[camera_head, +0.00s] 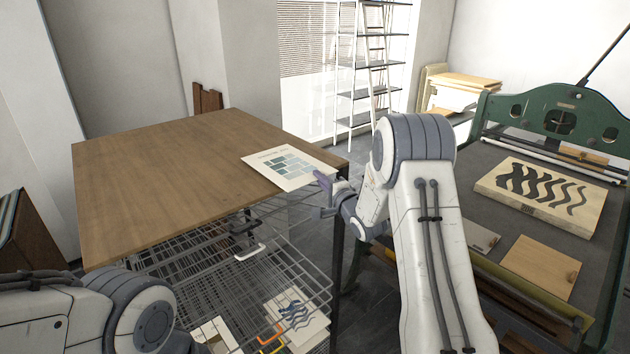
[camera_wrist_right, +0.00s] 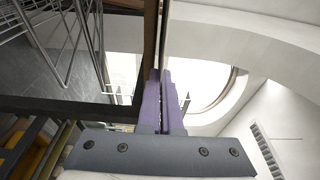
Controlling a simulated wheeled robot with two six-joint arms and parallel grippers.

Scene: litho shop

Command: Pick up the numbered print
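A white print (camera_head: 288,178) with a grid of green and grey blocks lies flat on the brown tabletop (camera_head: 160,190), near its right corner and slightly over the front edge. Any number on it is too small to read. My right gripper (camera_head: 322,179) is at the print's right edge. In the right wrist view the right gripper's fingers (camera_wrist_right: 161,75) are close together, with the thin print (camera_wrist_right: 166,35) edge-on between them. My left gripper is out of view; only my left arm shows at bottom left.
A wire drying rack (camera_head: 195,265) stands under the tabletop and holds another print with blue waves (camera_head: 294,312). A green press (camera_head: 550,115) with a wave-patterned stone (camera_head: 545,193) stands at right. A white ladder (camera_head: 360,85) stands behind.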

